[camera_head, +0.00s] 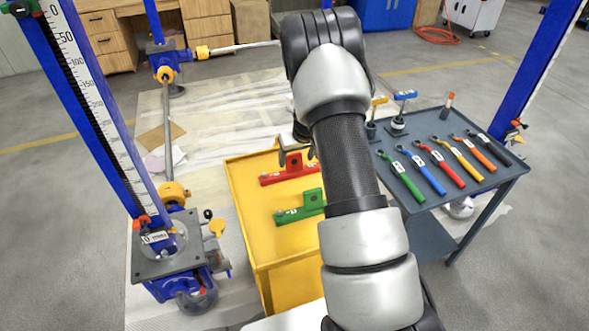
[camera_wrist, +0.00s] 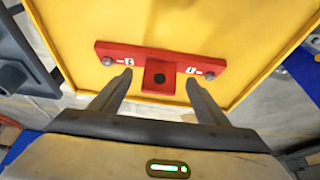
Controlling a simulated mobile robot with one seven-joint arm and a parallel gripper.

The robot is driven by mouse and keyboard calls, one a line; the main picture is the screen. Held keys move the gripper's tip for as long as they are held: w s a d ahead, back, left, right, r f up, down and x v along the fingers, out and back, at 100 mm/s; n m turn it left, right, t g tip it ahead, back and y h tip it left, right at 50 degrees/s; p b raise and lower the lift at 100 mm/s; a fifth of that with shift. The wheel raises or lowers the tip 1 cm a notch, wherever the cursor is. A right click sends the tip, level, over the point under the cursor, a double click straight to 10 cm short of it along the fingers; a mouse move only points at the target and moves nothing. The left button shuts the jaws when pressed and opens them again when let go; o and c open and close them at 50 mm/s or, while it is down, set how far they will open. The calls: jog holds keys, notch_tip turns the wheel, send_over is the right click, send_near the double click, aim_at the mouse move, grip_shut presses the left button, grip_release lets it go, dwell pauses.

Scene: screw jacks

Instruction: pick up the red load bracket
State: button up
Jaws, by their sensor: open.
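The red load bracket (camera_head: 290,170) lies on top of the yellow cabinet (camera_head: 244,190), towards its far side. In the wrist view the red bracket (camera_wrist: 160,62) is a flat bar with a bolt at each end, white markings, and a raised block with a dark hole at its middle. My gripper (camera_wrist: 158,85) is open, its two fingers either side of that block in the picture, with no contact visible. In the head view my gripper (camera_head: 298,143) is mostly hidden behind my arm, just above the bracket. A green bracket (camera_head: 302,208) lies nearer on the same yellow top.
A grey table (camera_head: 420,195) on the right holds several coloured wrenches and small tools. Blue screw-jack columns with scales stand at left (camera_head: 95,110) and right (camera_head: 535,70). A jack base (camera_head: 175,245) stands left of the cabinet.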

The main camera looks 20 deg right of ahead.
aim_at(294, 165)
jog(key=shift+x, duration=1.4)
jog(key=shift+r, duration=0.1)
jog(key=c, duration=1.3)
jog(key=shift+w+r, duration=0.15)
jog(key=shift+w, duration=0.05)
jog(key=shift+c, duration=0.4)
